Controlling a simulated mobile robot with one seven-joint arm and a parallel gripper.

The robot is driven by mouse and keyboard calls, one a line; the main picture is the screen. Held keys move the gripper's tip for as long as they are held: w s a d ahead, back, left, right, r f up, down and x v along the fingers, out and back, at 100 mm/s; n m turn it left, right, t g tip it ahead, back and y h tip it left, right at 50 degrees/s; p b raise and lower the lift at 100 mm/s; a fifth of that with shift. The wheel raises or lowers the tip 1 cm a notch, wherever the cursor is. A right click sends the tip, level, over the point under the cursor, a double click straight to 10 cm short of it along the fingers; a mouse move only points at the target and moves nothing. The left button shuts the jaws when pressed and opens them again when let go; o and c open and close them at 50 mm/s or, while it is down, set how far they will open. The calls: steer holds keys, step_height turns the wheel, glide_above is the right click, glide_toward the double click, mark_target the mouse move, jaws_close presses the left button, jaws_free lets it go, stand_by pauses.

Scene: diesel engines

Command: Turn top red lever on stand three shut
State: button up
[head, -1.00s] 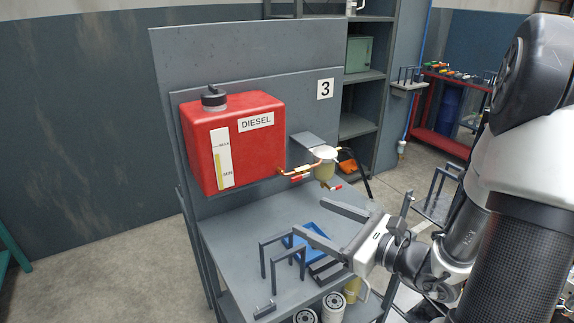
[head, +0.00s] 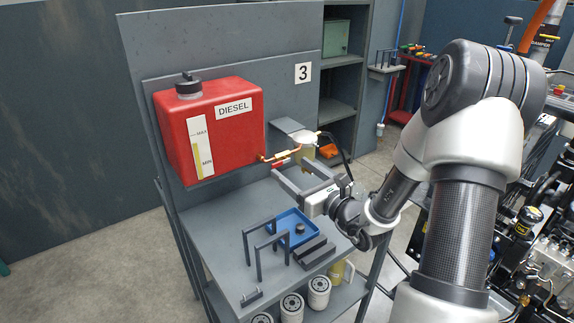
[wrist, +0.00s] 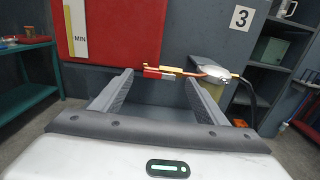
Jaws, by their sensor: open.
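The stand with the number 3 plate (head: 303,73) carries a red diesel tank (head: 210,130). A copper and brass line (head: 285,154) runs from the tank's lower right to a filter bowl (head: 307,149). The top red lever (wrist: 158,73) lies along the brass valve, roughly in line with the pipe. My gripper (head: 289,168) is open and empty, just below and in front of the line. In the wrist view the lever appears between the fingertips (wrist: 157,76), beyond them; contact cannot be told.
A blue tray (head: 292,229) and grey racks (head: 265,240) stand on the bench below my gripper. White filters (head: 319,290) sit on the lower shelf. A dark hose (wrist: 249,95) hangs right of the filter bowl. An engine (head: 530,250) stands at the right.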

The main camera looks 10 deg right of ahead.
mark_target(282, 161)
steer(key=shift+x, duration=1.8)
steer(key=c, duration=1.1)
steer(key=shift+o, duration=0.2)
